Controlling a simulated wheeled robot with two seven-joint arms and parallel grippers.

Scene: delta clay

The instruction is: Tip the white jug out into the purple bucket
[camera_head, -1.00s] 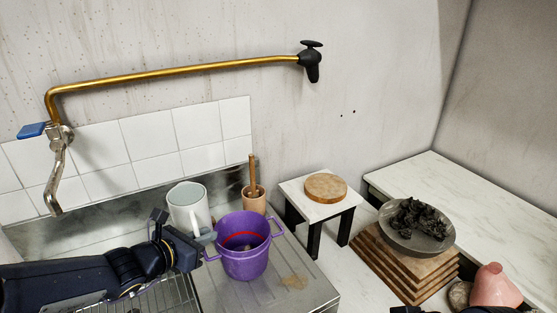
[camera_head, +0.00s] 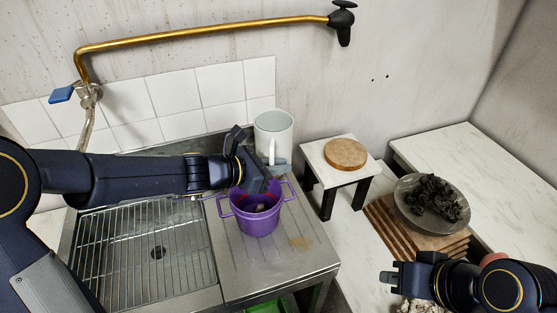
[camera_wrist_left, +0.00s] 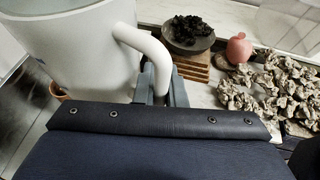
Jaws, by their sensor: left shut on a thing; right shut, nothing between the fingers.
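The white jug (camera_head: 274,133) is upright in the head view, held behind and above the purple bucket (camera_head: 257,221). My left gripper (camera_head: 277,169) is shut on the jug's handle; the handle between the fingers also shows in the left wrist view (camera_wrist_left: 150,50). The bucket stands on the steel drainboard, its rim partly hidden by my left gripper. Something dark and a red line show inside the bucket. What the jug holds cannot be seen. My right gripper (camera_head: 388,277) is shut and empty at the lower right, away from both.
A sink with a wire rack (camera_head: 140,245) lies left of the bucket. A small table with a round wooden board (camera_head: 345,154) stands to the right. Further right, a grey bowl of dark lumps (camera_head: 432,205) sits on stacked wooden boards. A brass pipe (camera_head: 200,37) runs along the wall above.

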